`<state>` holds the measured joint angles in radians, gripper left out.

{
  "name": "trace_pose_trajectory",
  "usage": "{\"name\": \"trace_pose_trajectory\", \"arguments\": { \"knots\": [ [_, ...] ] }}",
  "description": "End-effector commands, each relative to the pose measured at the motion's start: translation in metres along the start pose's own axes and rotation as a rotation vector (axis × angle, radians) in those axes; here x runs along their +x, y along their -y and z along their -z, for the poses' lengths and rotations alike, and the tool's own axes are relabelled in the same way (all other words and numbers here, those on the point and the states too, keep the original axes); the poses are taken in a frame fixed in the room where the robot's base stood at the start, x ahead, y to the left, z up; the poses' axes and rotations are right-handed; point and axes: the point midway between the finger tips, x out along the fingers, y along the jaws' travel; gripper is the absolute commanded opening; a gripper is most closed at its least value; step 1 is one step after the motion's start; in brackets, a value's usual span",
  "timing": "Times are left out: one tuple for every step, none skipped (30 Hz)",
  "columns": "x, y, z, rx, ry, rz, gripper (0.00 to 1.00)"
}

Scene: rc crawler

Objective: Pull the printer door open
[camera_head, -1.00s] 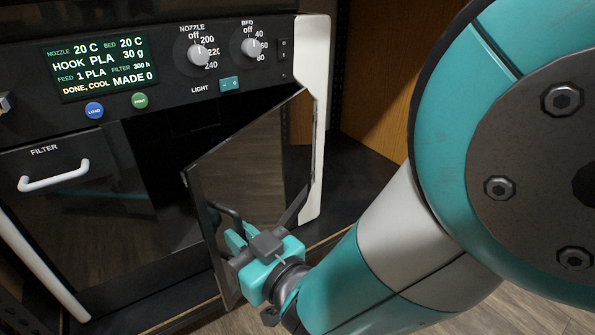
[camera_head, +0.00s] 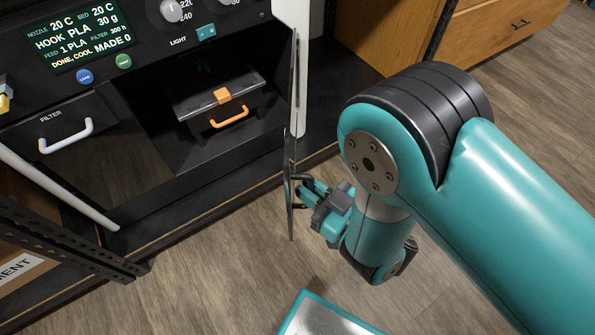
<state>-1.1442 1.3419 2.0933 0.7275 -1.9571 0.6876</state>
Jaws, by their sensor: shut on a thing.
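The printer door (camera_head: 292,120) is a dark glass panel hinged at the right side of the printer (camera_head: 150,215). It is swung well open and shows nearly edge-on, sticking out toward me. My gripper (camera_head: 303,192) is at the door's lower outer part, shut on the dark door handle (camera_head: 291,178). The handle is partly hidden by the gripper and the thin view of the door. Inside the open chamber, a dark tray with an orange handle (camera_head: 229,116) and an orange block is visible.
A dark metal rack (camera_head: 70,240) stands at the lower left. A teal-edged white surface (camera_head: 325,315) is at the bottom. Wooden drawers (camera_head: 480,40) stand behind right; floor between is clear.

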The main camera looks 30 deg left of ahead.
Motion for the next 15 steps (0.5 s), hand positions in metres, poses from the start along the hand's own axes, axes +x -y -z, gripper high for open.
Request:
{"name": "trace_pose_trajectory", "arguments": {
  "knots": [
    [0.0001,-0.0044,0.0043,0.002,-0.004,-0.002,0.0],
    [-0.001,-0.004,0.004,0.003,-0.004,0.003,0.0],
    [-0.0019,-0.0035,0.0039,0.003,-0.004,0.01,0.0],
    [-0.0023,-0.003,0.0037,0.004,-0.004,0.014,0.0],
    [-0.0025,-0.0026,0.0035,0.004,-0.004,0.018,0.0],
    [-0.0025,-0.002,0.0031,0.005,-0.004,0.021,0.0],
    [-0.0024,-0.0014,0.0029,0.006,-0.004,0.023,0.0],
    [-0.0023,-0.0009,0.0028,0.006,-0.004,0.025,0.0],
    [-0.0022,-0.0007,0.0026,0.006,-0.004,0.026,0.0],
    [-0.0017,-0.0002,0.0025,0.006,-0.005,0.027,0.0],
    [-0.0014,0.0002,0.0025,0.007,-0.005,0.028,0.0],
    [-0.0011,0.0006,0.0026,0.007,-0.005,0.029,0.0],
    [-0.001,0.0008,0.0026,0.007,-0.005,0.03,0.0],
    [-0.0009,0.001,0.0026,0.007,-0.006,0.03,0.0],
    [-0.0008,0.0012,0.0027,0.007,-0.006,0.03,0.0]
  ]
}}
